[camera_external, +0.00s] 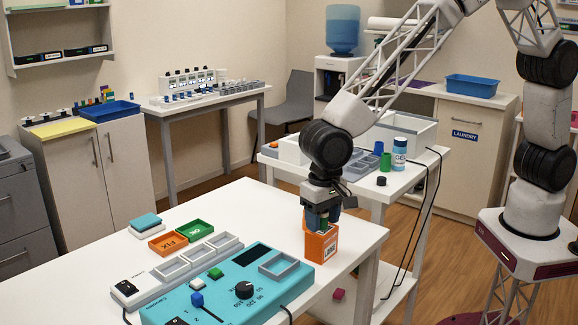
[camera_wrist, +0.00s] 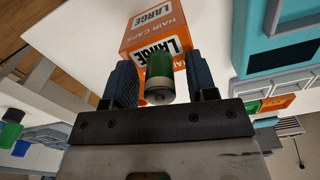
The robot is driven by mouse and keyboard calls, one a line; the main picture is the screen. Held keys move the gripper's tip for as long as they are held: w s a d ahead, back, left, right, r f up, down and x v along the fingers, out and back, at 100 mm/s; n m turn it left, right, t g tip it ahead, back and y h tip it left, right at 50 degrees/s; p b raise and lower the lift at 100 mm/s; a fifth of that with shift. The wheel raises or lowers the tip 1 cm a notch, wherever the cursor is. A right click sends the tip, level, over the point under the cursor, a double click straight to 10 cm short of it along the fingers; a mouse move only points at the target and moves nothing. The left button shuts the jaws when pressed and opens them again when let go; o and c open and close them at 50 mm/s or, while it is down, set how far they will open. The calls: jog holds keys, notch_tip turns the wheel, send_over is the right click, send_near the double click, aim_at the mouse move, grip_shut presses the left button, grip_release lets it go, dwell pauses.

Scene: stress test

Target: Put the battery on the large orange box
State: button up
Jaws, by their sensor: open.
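The large orange box (camera_external: 321,246), lettered LARGE and HAIR CAPS in the wrist view (camera_wrist: 150,32), stands near the right edge of the white table. My gripper (camera_external: 320,222) is directly above it, fingers pointing down at its top. In the wrist view the green battery (camera_wrist: 159,68), its silver end towards the camera, is between my two dark blue fingers. Gaps show on both sides of it, so my gripper is open around it. The battery appears at the box's top; its exact contact with the box is hidden.
A turquoise console (camera_external: 228,289) with knobs and a grey-rimmed recess is left of the box. Green (camera_external: 195,231) and orange (camera_external: 167,243) trays and grey trays lie farther left. A second white table (camera_external: 410,178) with bins and bottles stands behind.

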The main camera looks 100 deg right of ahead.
notch_tip(320, 180, up, 12)
dwell(0.7)
jog(key=shift+r, duration=0.1)
dwell(0.5)
jog(key=s+d+r+n, duration=0.2)
jog(key=s+d+r, duration=0.25)
jog(key=s, duration=0.25)
jog(key=s+d+r+n+t, duration=0.1)
jog(key=s+d+r, duration=0.35)
jog(key=s, duration=0.35)
jog(key=s+d+r+n, duration=0.2)
jog(key=s+d+r, duration=0.2)
jog(key=s+d, duration=0.25)
jog(key=s+d+f+n, duration=0.1)
jog(key=s+d+n, duration=0.2)
jog(key=s, duration=1)
jog(key=s+d+n+t, duration=0.1)
jog(key=s+d+n, duration=0.2)
jog(key=s, duration=0.9)
jog(key=shift+s+d+f+t, duration=0.3)
jog(key=shift+s+d+f, duration=0.1)
jog(key=shift+d, duration=0.2)
